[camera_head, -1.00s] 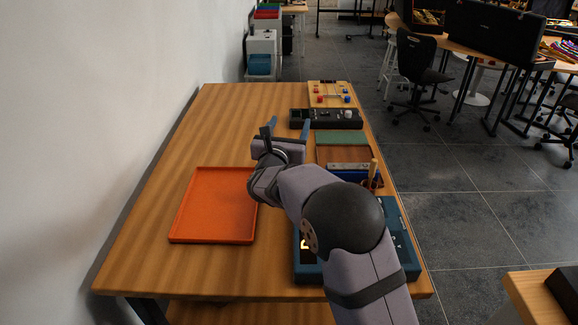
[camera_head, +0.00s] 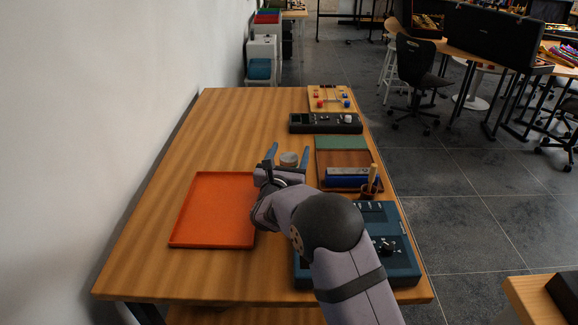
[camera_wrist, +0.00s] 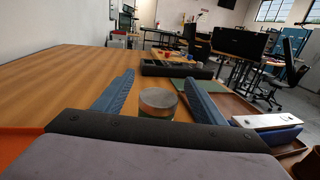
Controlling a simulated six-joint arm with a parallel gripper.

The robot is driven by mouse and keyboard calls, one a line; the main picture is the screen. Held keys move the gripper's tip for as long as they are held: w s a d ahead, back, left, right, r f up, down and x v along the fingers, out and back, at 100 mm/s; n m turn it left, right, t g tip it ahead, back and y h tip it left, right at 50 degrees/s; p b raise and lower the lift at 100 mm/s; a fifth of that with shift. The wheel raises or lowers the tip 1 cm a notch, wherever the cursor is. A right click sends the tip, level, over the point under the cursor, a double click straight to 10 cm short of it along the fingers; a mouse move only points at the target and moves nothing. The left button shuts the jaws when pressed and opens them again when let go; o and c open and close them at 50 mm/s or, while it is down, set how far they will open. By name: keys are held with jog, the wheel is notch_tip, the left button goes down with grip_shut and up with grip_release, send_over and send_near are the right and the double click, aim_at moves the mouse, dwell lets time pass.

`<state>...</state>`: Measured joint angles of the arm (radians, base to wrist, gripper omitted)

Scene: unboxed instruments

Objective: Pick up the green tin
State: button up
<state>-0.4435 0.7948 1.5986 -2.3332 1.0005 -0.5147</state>
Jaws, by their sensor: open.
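A small round tin (camera_head: 289,159) stands on the wooden table in the head view, with a pale grey-green lid. My gripper (camera_head: 288,152) is open, with one blue finger on each side of the tin. In the wrist view my gripper (camera_wrist: 158,78) shows a gap between the tin and each finger. No contact is visible.
An orange tray (camera_head: 212,176) lies to the left. A brown tray (camera_head: 322,172) with a blue-and-silver block (camera_head: 347,178) is to the right. A black instrument (camera_head: 310,124) sits beyond, a blue instrument box (camera_head: 402,272) nearer. The table's left back is clear.

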aim_at(292, 154)
notch_tip(292, 154, down, 3)
jog(key=shift+f, duration=0.1)
jog(key=shift+w+d+r, duration=0.15)
jog(key=shift+w+r, duration=0.15)
jog(key=shift+w, duration=0.4)
jog(key=shift+x, duration=0.8)
jog(key=c, duration=1.2)
